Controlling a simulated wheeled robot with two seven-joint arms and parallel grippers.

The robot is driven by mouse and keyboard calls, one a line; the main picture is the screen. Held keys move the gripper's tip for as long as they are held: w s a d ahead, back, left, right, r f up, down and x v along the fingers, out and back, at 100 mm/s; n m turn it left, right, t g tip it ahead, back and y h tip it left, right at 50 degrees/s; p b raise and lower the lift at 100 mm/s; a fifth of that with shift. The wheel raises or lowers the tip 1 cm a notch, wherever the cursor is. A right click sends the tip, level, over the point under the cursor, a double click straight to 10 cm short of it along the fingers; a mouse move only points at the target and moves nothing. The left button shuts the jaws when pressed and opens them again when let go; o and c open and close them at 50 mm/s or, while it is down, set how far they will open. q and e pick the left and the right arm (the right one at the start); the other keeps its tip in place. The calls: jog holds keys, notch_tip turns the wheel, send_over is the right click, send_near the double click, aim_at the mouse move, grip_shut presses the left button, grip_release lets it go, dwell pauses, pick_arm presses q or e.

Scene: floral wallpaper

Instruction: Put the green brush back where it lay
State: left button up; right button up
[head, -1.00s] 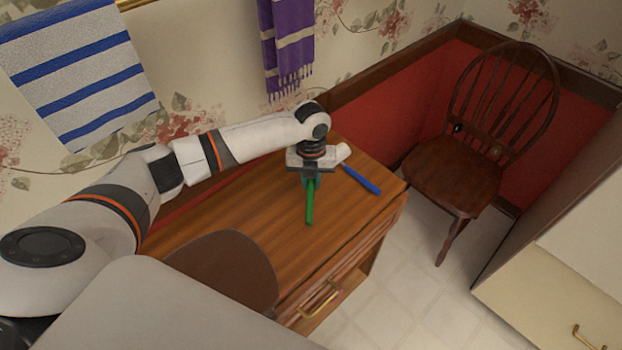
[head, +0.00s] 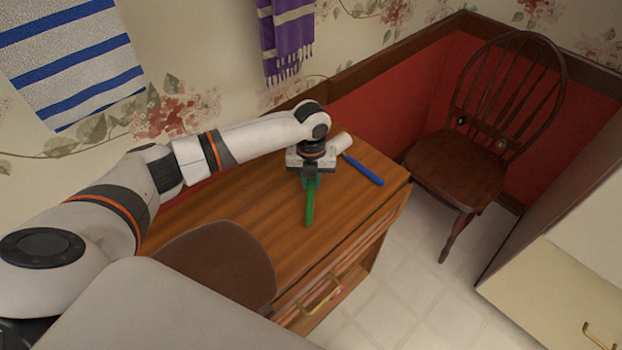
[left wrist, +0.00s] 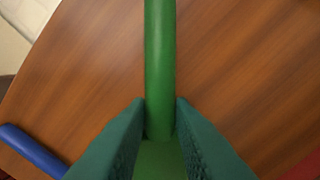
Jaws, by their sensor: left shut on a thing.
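The green brush (head: 310,205) is at my left gripper (head: 310,182), above the wooden cabinet top (head: 255,220). Its green handle points toward the cabinet's front edge. In the left wrist view the green brush (left wrist: 160,60) runs between the two teal fingers (left wrist: 160,125), which are shut on it. The brush's far end is hidden by the gripper. I cannot tell whether the brush touches the wood. My right gripper is not in view.
A blue-handled brush (head: 364,170) with a white head lies right of my gripper; its handle also shows in the left wrist view (left wrist: 32,150). A brown chair back (head: 215,260) stands before the cabinet. Another wooden chair (head: 460,165) stands to the right. Bare wood lies left of the gripper.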

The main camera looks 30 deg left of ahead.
pick_arm(q)
jog(key=shift+f, duration=0.5)
jog(key=o, duration=1)
jog(key=shift+r, duration=0.1)
notch_tip(320, 180, up, 12)
jog(key=shift+f+b, duration=0.1)
jog(key=shift+b, duration=0.8)
